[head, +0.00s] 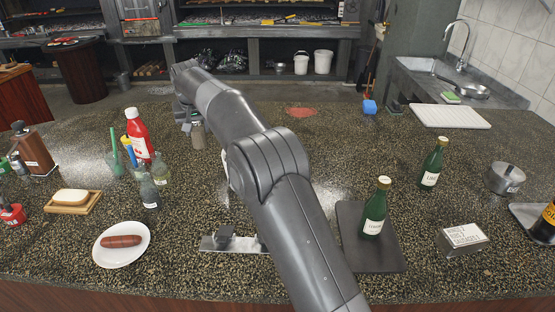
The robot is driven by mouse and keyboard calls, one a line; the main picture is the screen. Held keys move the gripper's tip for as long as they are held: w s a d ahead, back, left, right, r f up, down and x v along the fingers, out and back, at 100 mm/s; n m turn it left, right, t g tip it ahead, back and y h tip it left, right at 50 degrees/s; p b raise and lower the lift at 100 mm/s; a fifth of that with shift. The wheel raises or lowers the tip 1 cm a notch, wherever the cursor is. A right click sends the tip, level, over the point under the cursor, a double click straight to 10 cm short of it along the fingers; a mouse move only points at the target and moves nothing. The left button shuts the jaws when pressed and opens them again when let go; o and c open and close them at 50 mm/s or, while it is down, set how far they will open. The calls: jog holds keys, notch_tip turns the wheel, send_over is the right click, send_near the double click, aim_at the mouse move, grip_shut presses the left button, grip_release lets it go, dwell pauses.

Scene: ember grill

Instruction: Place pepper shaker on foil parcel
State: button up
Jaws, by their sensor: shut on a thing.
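My gripper (188,126) is at the far end of my arm, behind the middle of the counter and left of centre. It is small and partly hidden by my own wrist. It is shut on a small grey-brown shaker with a dark top (198,136), which looks like the pepper shaker. The shaker looks upright; whether it touches the counter I cannot tell. I cannot make out the foil parcel for certain. A pale sliver (225,167) shows beside my arm's elbow, mostly hidden, and I cannot tell what it is.
A red bottle (139,135) and small bottles stand left of the shaker. A sausage plate (103,254) is front left. Green bottles (374,210) (433,165) and a dark board (395,258) are right. A white tray (450,117) is back right. The back middle counter is mostly clear.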

jog(key=s+d+r+m+h, duration=0.1)
jog(key=d+r+m+h, duration=0.3)
jog(key=d, duration=1.2)
jog(key=s+d+r+m+g+y, duration=0.15)
jog(key=d+m, duration=0.35)
jog(key=d, duration=1.1)
jog(key=s+d+r+m+h, duration=0.25)
jog(key=d+m, duration=0.25)
jog(key=d, duration=1.1)
jog(key=s+d+r+m+g+h, duration=0.1)
jog(key=s+d+m+g, duration=0.2)
jog(key=s+d+m, duration=0.85)
jog(key=s+d+f+m+g, duration=0.1)
jog(key=s+d+m, duration=0.1)
jog(key=s+d, duration=0.85)
jog(key=s+d+f+m+g, duration=0.1)
jog(key=s+d+f+g, duration=0.1)
jog(key=s+d, duration=0.85)
send_over(465, 234)
jog(key=shift+m+t+y, duration=0.25)
jog(key=shift+y, duration=0.05)
jog(key=shift+f, duration=5.3)
